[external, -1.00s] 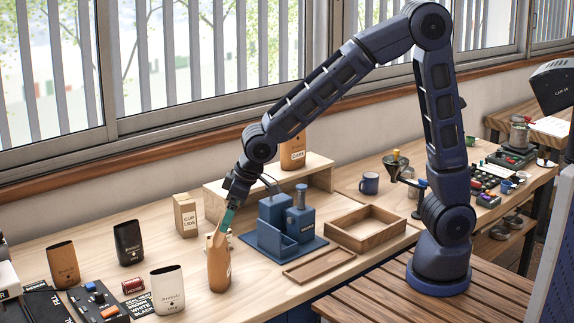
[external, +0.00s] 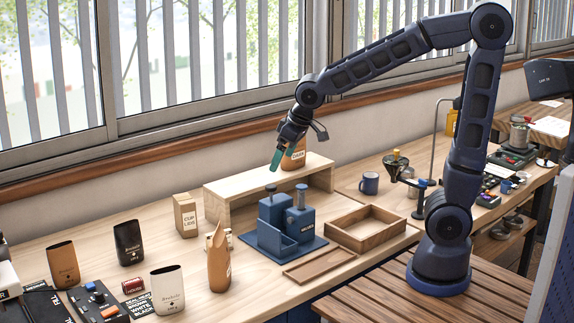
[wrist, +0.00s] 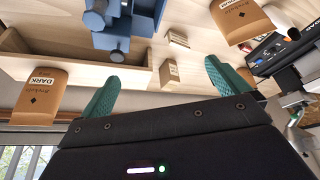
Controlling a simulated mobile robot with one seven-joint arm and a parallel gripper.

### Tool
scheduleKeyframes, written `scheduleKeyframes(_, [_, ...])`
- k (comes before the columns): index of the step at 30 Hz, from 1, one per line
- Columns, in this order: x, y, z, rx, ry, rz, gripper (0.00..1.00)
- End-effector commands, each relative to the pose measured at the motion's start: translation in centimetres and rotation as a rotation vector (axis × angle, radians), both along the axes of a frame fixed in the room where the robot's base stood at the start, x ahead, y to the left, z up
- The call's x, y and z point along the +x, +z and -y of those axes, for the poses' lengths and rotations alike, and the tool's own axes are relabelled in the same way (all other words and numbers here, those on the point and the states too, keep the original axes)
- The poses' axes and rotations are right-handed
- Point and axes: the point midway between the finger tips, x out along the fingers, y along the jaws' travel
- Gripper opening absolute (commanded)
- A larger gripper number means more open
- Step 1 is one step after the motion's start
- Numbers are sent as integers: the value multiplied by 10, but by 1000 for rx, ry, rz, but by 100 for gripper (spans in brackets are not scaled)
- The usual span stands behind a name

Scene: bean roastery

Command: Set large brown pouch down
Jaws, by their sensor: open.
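A large brown pouch (external: 219,262) stands upright on the bench, left of the blue machine, its top narrowing to a peak. In the wrist view a brown pouch (wrist: 243,18), likely the same one, shows at the upper right. My gripper (external: 280,160) is up above the wooden shelf, well apart from that pouch. Its green fingers are spread and empty, and they show in the wrist view (wrist: 158,85) too. Another brown pouch, labelled DARK (external: 294,155), stands on the shelf just behind my fingers and is partly hidden by them; it also shows in the wrist view (wrist: 45,95).
The blue machine (external: 290,225) and an open wooden tray (external: 366,228) stand to the pouch's right. A CUP LIDS box (external: 185,215) is behind it. Open black (external: 129,243), white (external: 168,290) and brown (external: 63,265) pouches stand to the left. The wooden shelf (external: 240,192) is behind the machine.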

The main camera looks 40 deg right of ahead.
Motion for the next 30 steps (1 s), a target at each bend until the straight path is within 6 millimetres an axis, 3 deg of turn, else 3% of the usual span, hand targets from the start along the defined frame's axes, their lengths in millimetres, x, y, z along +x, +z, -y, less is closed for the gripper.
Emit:
scheduleKeyframes(1, [-1,9,25,5,-37,5,100])
scheduleKeyframes(6, [-18,26,98,3,-144,5,100])
scheduleKeyframes(15, [-73,42,202,4,-327,8,100])
scheduleKeyframes(22, [-123,42,252,4,-448,9,100])
scheduleKeyframes(30, [-149,38,270,1,-504,6,100])
